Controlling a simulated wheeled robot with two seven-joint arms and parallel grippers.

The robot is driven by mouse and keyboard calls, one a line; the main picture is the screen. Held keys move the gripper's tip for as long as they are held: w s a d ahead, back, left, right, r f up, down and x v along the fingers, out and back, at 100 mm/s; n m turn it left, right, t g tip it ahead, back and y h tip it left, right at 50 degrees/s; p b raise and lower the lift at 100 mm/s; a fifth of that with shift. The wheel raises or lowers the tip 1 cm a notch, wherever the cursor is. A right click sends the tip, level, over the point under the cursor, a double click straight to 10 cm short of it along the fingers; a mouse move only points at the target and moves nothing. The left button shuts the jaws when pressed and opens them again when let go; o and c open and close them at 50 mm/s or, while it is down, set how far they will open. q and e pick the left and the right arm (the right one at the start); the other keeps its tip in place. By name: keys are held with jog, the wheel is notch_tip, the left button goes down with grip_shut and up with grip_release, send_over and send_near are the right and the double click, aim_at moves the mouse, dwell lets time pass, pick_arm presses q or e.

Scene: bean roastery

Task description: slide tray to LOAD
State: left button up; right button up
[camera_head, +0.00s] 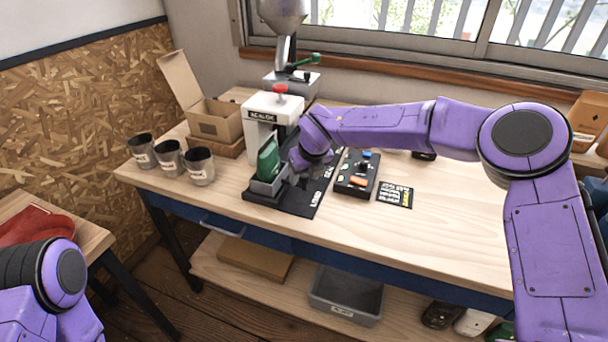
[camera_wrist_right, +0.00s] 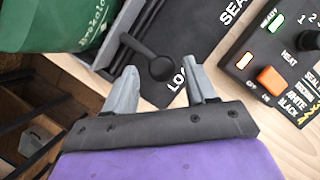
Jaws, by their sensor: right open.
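The grey tray (camera_head: 266,187) sits on the black slide base (camera_head: 290,203) in front of the white sealer (camera_head: 268,118), with a green bag (camera_head: 268,158) standing in it. In the right wrist view the tray's edge (camera_wrist_right: 116,38) and the green bag (camera_wrist_right: 50,22) show at upper left. A black knob handle (camera_wrist_right: 161,68) reaches out from the tray. My right gripper (camera_wrist_right: 162,74) is open, its fingers on either side of the knob; contact is not clear. In the head view this gripper (camera_head: 304,168) covers the knob. LOAD and SEAL lettering is partly hidden. My left gripper is out of view.
A control panel (camera_head: 356,174) with an orange switch and a lit green READY light stands right of the base. A printed card (camera_head: 395,194) lies beside it. Three labelled metal cups (camera_head: 170,158) and an open cardboard box (camera_head: 212,122) stand left. The table's right half is mostly clear.

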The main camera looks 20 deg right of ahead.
jog(key=b+v, duration=0.1)
jog(key=v, duration=0.9)
jog(key=shift+b, duration=0.35)
jog(key=shift+a+r, duration=0.1)
